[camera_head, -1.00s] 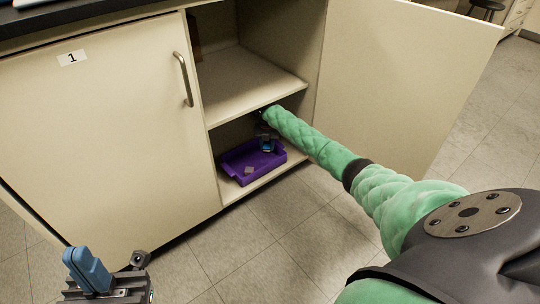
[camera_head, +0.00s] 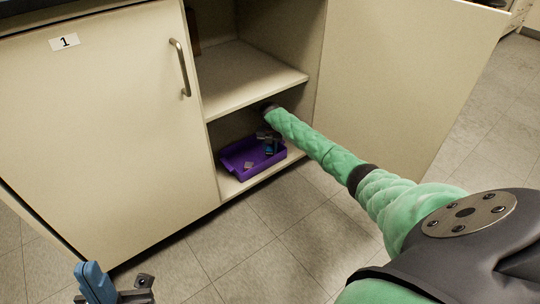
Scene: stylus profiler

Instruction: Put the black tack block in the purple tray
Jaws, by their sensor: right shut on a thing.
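The purple tray (camera_head: 232,164) sits on the lower shelf of the open cabinet, near its front edge. My right arm reaches in from the right, and its gripper (camera_head: 270,149) is over the right part of the tray. That gripper is shut on a small dark thing, probably the black tack block; the block's outline is lost against the dark gripper and shadow. I cannot tell whether it touches the tray. My left gripper (camera_head: 114,294) is at the bottom left, cut off by the picture's edge, well away from the tray.
A small grey piece (camera_head: 249,165) lies in the tray. The closed door marked 1 (camera_head: 110,130) is to the left, and an open door (camera_head: 410,80) is to the right. The floor in front is clear.

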